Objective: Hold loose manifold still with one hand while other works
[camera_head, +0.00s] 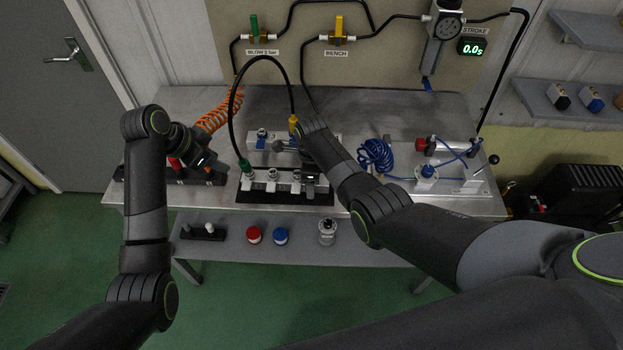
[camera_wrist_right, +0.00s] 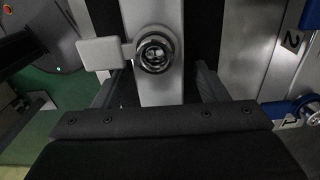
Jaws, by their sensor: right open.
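The manifold (camera_head: 262,187) is a light grey bar with several silver ports, lying on a black mat (camera_head: 285,198) at the bench's front. A green fitting (camera_head: 245,164) with a black hose is at its left end. My right gripper (camera_head: 310,181) is low over its right end. In the right wrist view, a grey bar (camera_wrist_right: 160,92) with a round silver port (camera_wrist_right: 155,53) lies between the open fingers of my right gripper (camera_wrist_right: 155,85); contact is unclear. My left gripper (camera_head: 204,160) is left of the manifold, near a black rack (camera_head: 205,179); its jaws are unclear.
An orange coiled hose (camera_head: 215,115) hangs by my left gripper. The black hose (camera_head: 232,103) arches to a yellow fitting (camera_head: 293,121) behind the manifold. A blue coiled hose (camera_head: 376,154) lies to the right. A lower shelf (camera_head: 355,247) holds red and blue caps. The timer (camera_head: 473,46) reads 0.0s.

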